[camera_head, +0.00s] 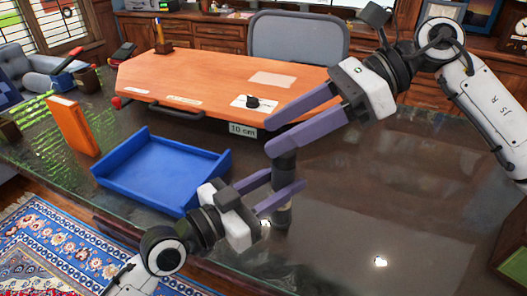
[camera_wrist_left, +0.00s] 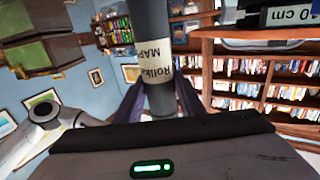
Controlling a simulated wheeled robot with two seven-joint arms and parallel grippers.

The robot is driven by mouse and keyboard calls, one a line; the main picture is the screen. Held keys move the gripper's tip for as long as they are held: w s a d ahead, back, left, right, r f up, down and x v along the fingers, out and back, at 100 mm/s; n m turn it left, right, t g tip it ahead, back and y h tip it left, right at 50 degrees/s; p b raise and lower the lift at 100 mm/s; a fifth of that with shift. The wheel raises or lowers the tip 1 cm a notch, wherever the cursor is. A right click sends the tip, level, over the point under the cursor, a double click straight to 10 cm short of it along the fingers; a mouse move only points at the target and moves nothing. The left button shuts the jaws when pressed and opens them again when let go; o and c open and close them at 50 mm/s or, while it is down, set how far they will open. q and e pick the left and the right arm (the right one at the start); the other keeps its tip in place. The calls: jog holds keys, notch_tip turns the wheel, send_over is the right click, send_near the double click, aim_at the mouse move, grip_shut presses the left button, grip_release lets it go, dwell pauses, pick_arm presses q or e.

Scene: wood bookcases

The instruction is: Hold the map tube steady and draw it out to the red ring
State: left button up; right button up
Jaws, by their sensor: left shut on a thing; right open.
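The map tube (camera_head: 284,168) is a dark grey cylinder standing upright over the dark glossy table. In the left wrist view the tube (camera_wrist_left: 153,20) carries a cream label (camera_wrist_left: 158,64) with printed words. My left gripper (camera_head: 286,183) is shut on the tube's lower part, its purple fingers on either side. My right gripper (camera_head: 272,131) is open, its fingers just above the tube's top end; whether they touch it I cannot tell. No red ring can be made out on the tube; part of it is hidden by the fingers.
A blue open tray (camera_head: 160,170) lies left of my left gripper. An orange book or box (camera_head: 72,126) stands farther left. An orange-brown board (camera_head: 205,85) with a "10 cm" tag (camera_head: 242,130) lies behind. The table's right side (camera_head: 400,200) is clear.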

jog(key=shift+w+d+f+y, duration=0.15)
jog(key=shift+d+f+y, duration=0.2)
jog(key=shift+y, duration=0.55)
jog(key=d+f+m+t+y, duration=0.3)
jog(key=d+f+t+y, duration=0.15)
jog(key=d+f, duration=0.25)
jog(key=w+a, duration=0.3)
jog(key=a, duration=0.8)
jog(key=shift+a+r+t, duration=0.15)
jog(key=shift+a+t, duration=0.05)
jog(key=shift+t, duration=0.15)
